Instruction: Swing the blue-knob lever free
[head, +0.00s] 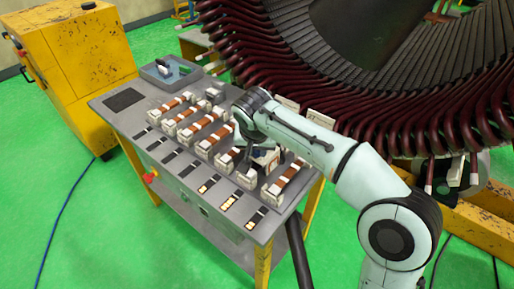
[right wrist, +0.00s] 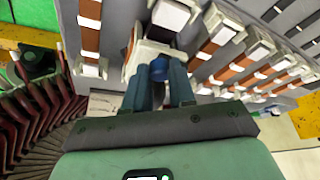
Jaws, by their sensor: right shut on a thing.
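A blue knob (right wrist: 158,68) shows between the two fingers of my right gripper (right wrist: 160,88) in the right wrist view. The gripper is shut on it. The knob sits at the end of a white lever clamp (right wrist: 150,50) on the grey workbench (head: 228,248). In the head view my right gripper (head: 252,152) reaches down over the row of clamps near the bench's right side, and my wrist hides most of the lever. How far the lever is turned cannot be told. My left gripper is not in view.
Several clamps with brown copper bars (head: 200,127) stand in a row beside the gripped one. A large stator with dark red coils (head: 440,120) stands close behind and right. A blue-grey tray (head: 170,72) is at the far left corner. A yellow cabinet (head: 75,55) stands left.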

